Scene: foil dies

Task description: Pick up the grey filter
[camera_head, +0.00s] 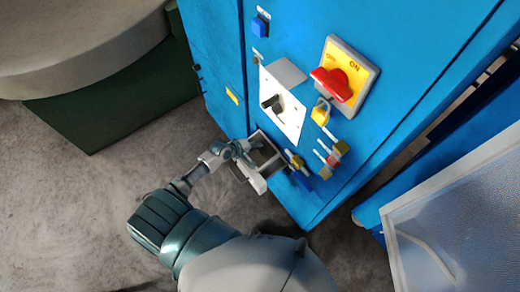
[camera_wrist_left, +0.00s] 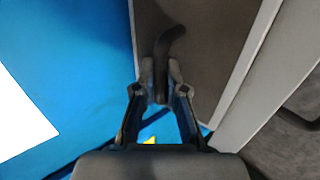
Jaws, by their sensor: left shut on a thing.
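The grey filter (camera_head: 256,181) looks like a flat grey-brown panel in a pale frame, at the front of the blue cabinet. In the left wrist view its panel (camera_wrist_left: 208,50) fills the upper middle, with a dark curved handle (camera_wrist_left: 165,45) on it. My left gripper (camera_head: 238,150) is at the filter, partly covering it. In the wrist view its fingers (camera_wrist_left: 161,82) are closed on the dark handle from both sides. I cannot tell whether the filter is free of the cabinet. My right gripper is not in view.
The blue cabinet (camera_head: 222,65) carries a red switch on a yellow plate (camera_head: 345,72), a white plate with a dark handle (camera_head: 283,110), and several padlocks close to the filter. A pale-framed translucent panel (camera_head: 460,225) stands at right. Grey floor (camera_head: 60,200) is open at left.

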